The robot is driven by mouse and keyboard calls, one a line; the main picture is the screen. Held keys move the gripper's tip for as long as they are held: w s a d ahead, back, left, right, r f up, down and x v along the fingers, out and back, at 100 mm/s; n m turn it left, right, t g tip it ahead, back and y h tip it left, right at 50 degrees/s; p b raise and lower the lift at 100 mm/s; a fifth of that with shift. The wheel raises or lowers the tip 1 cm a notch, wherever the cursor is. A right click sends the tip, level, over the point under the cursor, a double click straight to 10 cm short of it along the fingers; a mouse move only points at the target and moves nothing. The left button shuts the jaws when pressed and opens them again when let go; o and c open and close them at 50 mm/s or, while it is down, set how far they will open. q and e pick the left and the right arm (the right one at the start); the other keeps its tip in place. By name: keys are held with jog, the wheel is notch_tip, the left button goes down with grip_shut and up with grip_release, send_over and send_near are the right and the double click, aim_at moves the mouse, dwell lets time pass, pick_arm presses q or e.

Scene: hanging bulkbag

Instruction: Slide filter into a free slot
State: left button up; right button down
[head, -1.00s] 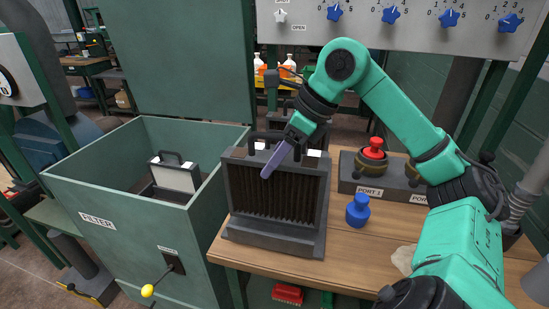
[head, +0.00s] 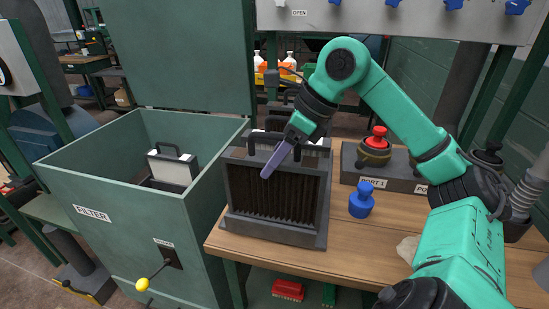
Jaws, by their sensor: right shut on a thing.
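My right gripper (head: 270,168) comes in from the upper right, and one purple finger shows in front of a dark pleated filter (head: 272,200). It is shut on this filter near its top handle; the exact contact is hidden. The filter is upright at the left front of the wooden bench, over a grey stand or base (head: 270,233). I cannot tell whether it is fully down in it. More black handles show behind it, partly hidden. A filter with a pale face and black handle (head: 172,166) stands in the open green bin marked FILTER (head: 115,190). My left gripper is not in view.
A blue bottle-like object (head: 361,200) stands right of the filter. A grey block with a PORT label (head: 378,180) and red-topped fitting (head: 376,138) is behind it. The bench front (head: 330,265) is bare.

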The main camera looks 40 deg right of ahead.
jog(key=shift+f, duration=0.35)
jog(key=shift+c, duration=0.7)
grip_release()
jog(key=p+v, duration=0.1)
jog(key=v, duration=1.3)
jog(key=shift+r, duration=0.35)
jog(key=shift+s+d, duration=0.1)
